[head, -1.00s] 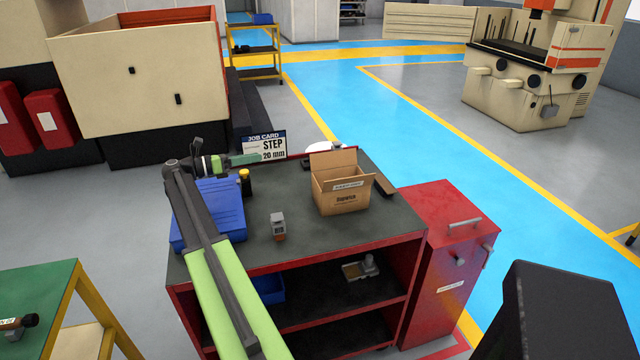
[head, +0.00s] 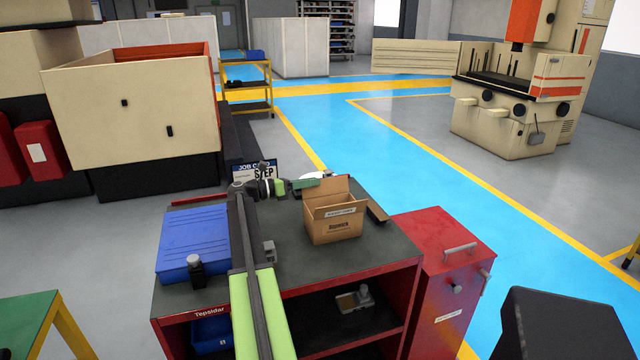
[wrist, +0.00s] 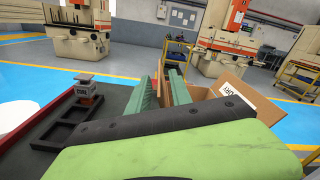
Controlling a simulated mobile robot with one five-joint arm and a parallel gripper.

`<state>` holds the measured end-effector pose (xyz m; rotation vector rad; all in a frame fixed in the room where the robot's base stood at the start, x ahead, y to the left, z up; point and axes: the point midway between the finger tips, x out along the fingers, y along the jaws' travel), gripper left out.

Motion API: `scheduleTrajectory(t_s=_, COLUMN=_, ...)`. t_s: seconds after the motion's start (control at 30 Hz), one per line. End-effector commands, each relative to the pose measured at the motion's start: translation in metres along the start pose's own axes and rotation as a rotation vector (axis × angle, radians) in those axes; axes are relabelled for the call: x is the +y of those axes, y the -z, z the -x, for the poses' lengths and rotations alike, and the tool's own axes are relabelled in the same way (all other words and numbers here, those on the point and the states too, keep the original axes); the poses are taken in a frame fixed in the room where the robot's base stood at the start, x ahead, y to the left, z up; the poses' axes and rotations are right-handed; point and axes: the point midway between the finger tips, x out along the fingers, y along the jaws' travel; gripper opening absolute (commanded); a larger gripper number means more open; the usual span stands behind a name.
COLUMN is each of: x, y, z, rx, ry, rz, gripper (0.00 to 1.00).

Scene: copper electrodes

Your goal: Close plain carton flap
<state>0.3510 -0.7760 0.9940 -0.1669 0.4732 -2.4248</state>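The brown carton (head: 335,232) stands upright on the dark top of the red cart. Contact with a flap cannot be told.
A blue case (head: 192,240) and a dark bottle (head: 195,268) are on the cart's left side. A small grey block (head: 269,250) lies beside my arm. A job card (head: 262,172) stands at the back. A red cabinet (head: 440,260) adjoins the cart's right side.

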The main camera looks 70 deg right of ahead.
Motion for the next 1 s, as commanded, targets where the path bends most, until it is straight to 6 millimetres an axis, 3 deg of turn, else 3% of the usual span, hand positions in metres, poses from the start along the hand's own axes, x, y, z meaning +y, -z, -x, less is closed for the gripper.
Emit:
scheduleTrajectory(t_s=0.2, x=0.0, y=0.0, z=-0.032, rx=0.001, ry=0.002, rz=0.0, gripper=0.25)
scheduleTrajectory(t_s=0.53, x=0.0, y=0.0, z=-0.038, rx=0.0, ry=0.001, rz=0.0, gripper=0.25)
scheduleTrajectory(t_s=0.77, x=0.0, y=0.0, z=-0.038, rx=0.001, ry=0.001, rz=0.0, gripper=0.0)
scheduleTrajectory(t_s=1.0, x=-0.001, y=0.0, z=-0.038, rx=0.001, ry=0.002, rz=0.0, gripper=0.0)
